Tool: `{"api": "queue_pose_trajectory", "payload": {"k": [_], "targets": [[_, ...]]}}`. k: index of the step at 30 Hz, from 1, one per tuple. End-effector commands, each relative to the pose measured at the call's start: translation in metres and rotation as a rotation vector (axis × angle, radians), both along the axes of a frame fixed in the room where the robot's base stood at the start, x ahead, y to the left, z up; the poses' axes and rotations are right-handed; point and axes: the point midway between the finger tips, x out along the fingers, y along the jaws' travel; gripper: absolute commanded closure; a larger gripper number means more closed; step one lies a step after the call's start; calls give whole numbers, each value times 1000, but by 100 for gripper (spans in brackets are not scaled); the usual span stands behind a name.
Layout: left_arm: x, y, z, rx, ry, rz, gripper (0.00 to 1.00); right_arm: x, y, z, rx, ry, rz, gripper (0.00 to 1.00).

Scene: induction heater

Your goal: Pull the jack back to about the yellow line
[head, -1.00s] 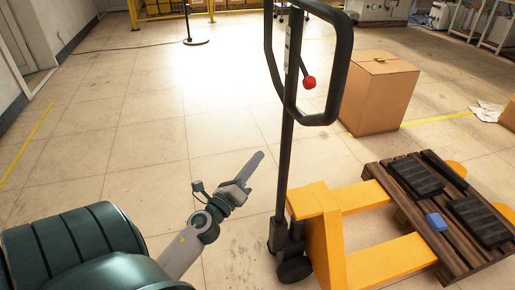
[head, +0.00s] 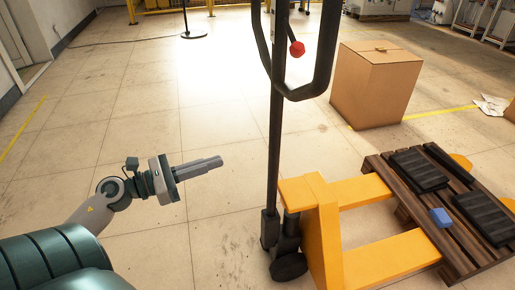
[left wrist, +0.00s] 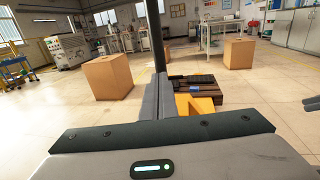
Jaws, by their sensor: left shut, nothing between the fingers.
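The yellow pallet jack (head: 327,240) stands at centre right in the head view, its black handle (head: 273,130) upright with a loop grip and a red knob (head: 297,48). Its forks run under a wooden pallet (head: 403,205). My left gripper (head: 221,161) is shut and empty, left of the handle and apart from it, fingers pointing right toward it. In the left wrist view the shut fingers (left wrist: 158,97) point at the handle post (left wrist: 155,35). A yellow floor line (head: 22,130) lies at far left in the head view.
Black items and a blue item (head: 440,217) lie on the pallet. A cardboard box (head: 374,85) stands behind the jack, with another yellow line (head: 440,112) beside it. The floor between my left arm and the far-left line is clear.

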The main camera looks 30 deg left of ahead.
Motion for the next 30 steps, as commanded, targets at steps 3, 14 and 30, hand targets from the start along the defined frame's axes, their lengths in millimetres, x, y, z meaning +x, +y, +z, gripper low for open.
{"api": "queue_pose_trajectory", "payload": {"k": [3, 14, 30], "targets": [[5, -3, 1, 1, 0, -1, 100, -1, -1, -1, -3, 11, 0, 60], [45, -25, 2, 1, -2, -2, 100, -16, -9, -15, -29, 123, -1, 60], [109, -61, 2, -1, 0, 1, 100, -37, -30, -32, -104, 294, -7, 60]]}}
